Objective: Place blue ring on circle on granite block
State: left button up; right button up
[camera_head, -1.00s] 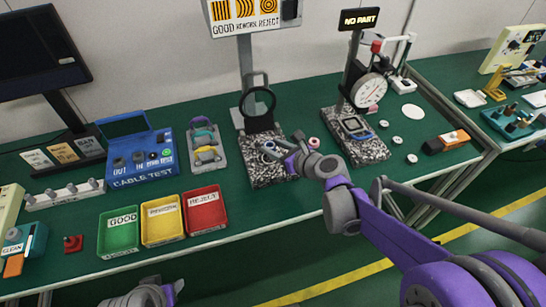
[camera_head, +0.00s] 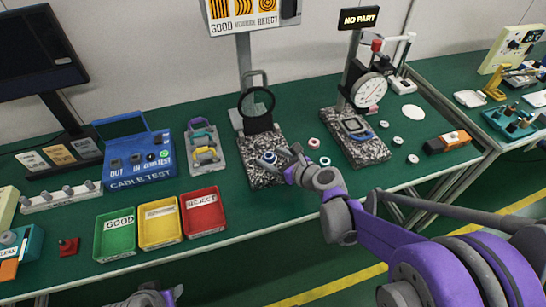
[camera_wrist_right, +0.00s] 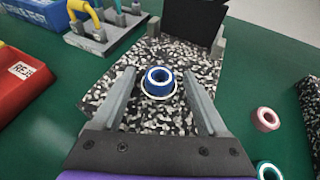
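The blue ring (camera_head: 269,157) lies on the left speckled granite block (camera_head: 262,178), in front of the round black-framed lens. In the right wrist view the blue ring (camera_wrist_right: 159,81) lies flat within the white circle (camera_wrist_right: 158,95), whose near edge shows around it. My right gripper (camera_head: 282,156) is over the block's right side; in the wrist view its two fingers (camera_wrist_right: 158,88) stand apart on either side of the ring, with gaps, so it is open. A part of my left arm (camera_head: 150,297) shows at the bottom edge; its fingertips cannot be made out.
A pink ring (camera_head: 314,143) and a teal-white ring (camera_head: 325,161) lie on the green table right of the block. The second granite block (camera_head: 362,150) bears a dial gauge (camera_head: 371,90). Green (camera_head: 115,240), yellow (camera_head: 160,229) and red (camera_head: 203,217) trays stand at front left.

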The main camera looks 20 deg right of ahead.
jog(key=shift+r, duration=0.2)
jog(key=shift+s+d+r, duration=0.15)
jog(key=shift+s, duration=0.15)
jog(key=p+v, duration=0.2)
jog(key=v, duration=0.9)
jog(key=s+a+f+n+g, duration=0.1)
jog(key=s+n, duration=0.1)
jog(key=n, duration=0.2)
jog(key=s+a+f+n+g, duration=0.1)
jog(key=s+a+n+g, duration=0.1)
jog(key=n, duration=0.3)
jog(key=s+a+f+n+g, duration=0.1)
jog(key=s+a+f+n, duration=0.1)
jog(key=s+n, duration=0.2)
jog(key=shift+s+a+n+h, duration=0.15)
jog(key=shift+s+n+h, duration=0.05)
jog(key=shift+n+h, duration=0.1)
jog(key=s+d+f+n+g+h, duration=0.2)
jog(key=s+n, duration=0.8)
jog(key=n, duration=0.7)
jog(key=d+g+h, duration=0.1)
jog(key=h, duration=0.1)
jog(key=shift+f+n+h, duration=0.15)
jog(key=shift+n+h, duration=0.15)
jog(key=shift+h, duration=0.1)
